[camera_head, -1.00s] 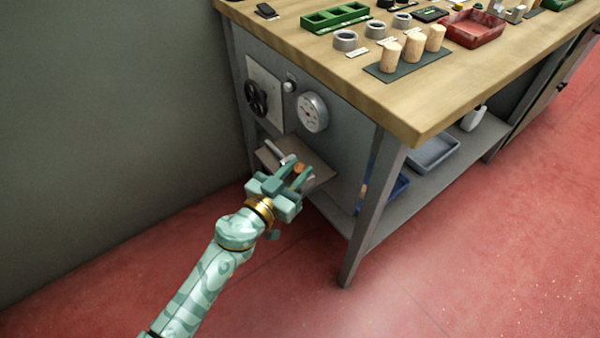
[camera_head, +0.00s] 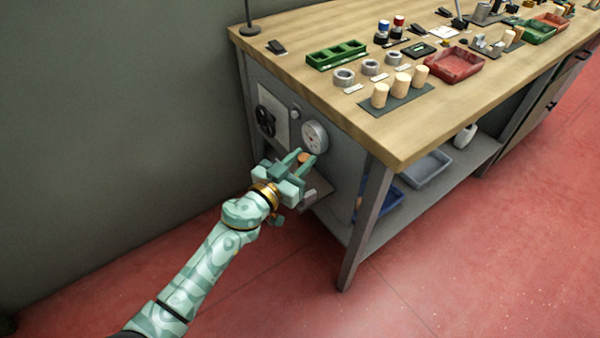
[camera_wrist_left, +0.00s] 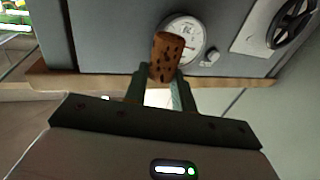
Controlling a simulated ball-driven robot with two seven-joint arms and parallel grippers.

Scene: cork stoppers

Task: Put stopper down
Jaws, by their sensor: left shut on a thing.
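My left gripper (camera_head: 298,163) is shut on a brown speckled cork stopper (camera_head: 305,158). In the left wrist view the stopper (camera_wrist_left: 166,57) stands out between the two green fingers (camera_wrist_left: 160,88), with the gauge behind it. The gripper is in front of the bench's grey end panel, below the tabletop and near the round gauge (camera_head: 314,137). On the bench top, several pale cork stoppers (camera_head: 401,83) stand in a row on a dark mat (camera_head: 410,97). My right gripper is not in view.
The wooden bench top (camera_head: 385,138) has a bare strip along its front. Metal rings (camera_head: 344,77), a green tray (camera_head: 337,54) and a red tray (camera_head: 455,63) stand on it. A black handwheel (camera_head: 265,121) and a small shelf (camera_head: 318,190) are on the end panel.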

